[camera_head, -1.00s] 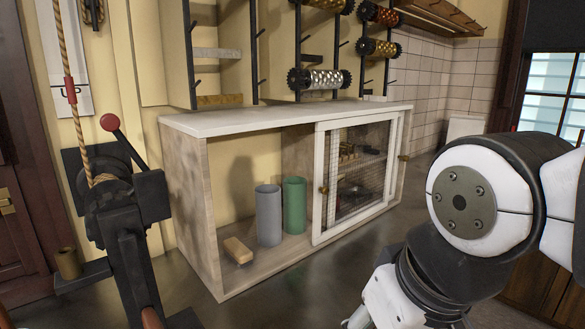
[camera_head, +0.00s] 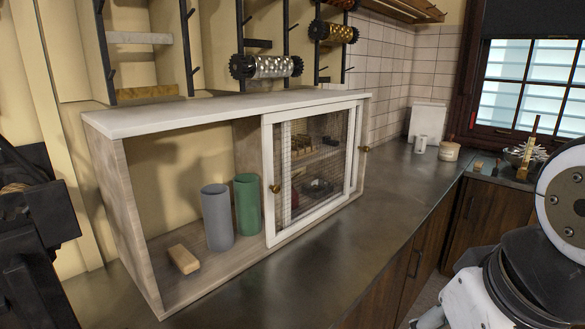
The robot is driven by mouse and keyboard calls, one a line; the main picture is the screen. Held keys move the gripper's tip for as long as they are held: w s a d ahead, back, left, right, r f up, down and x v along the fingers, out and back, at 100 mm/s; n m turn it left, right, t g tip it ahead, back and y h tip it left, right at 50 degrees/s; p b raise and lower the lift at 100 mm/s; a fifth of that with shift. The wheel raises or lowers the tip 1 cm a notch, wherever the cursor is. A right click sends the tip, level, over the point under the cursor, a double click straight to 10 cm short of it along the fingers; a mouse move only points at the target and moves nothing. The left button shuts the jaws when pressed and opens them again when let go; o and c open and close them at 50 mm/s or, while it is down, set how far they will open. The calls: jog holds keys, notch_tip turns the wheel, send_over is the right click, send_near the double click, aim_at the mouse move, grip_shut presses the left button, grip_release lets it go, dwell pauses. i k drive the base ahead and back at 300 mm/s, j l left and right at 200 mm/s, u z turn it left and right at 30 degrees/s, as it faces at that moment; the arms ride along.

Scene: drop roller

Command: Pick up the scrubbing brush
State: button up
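A small tan block (camera_head: 183,259), which may be the scrubbing brush, lies on the floor of the open left part of a low cabinet (camera_head: 133,213). I cannot make out bristles on it. It lies left of a grey cylinder (camera_head: 217,218) and a green cylinder (camera_head: 247,205), both upright. Only links of my arm show at the right edge, well away from the cabinet. My gripper is not in view.
A white-framed mesh door (camera_head: 268,172) covers the cabinet's right part, with small items behind it. The dark counter (camera_head: 300,285) is clear in front. Patterned rollers (camera_head: 268,67) hang on racks above. A dark machine (camera_head: 32,215) stands at the left.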

aim_at(183, 260)
jog(key=u, duration=1.65)
jog(key=l+z, duration=0.1)
jog(key=z, duration=0.3)
jog(key=i+l+z, duration=0.1)
jog(key=z, duration=0.25)
jog(key=i+l+u, duration=0.25)
jog(key=i+u, duration=0.25)
jog(key=k+l, duration=0.05)
jog(key=k, duration=0.05)
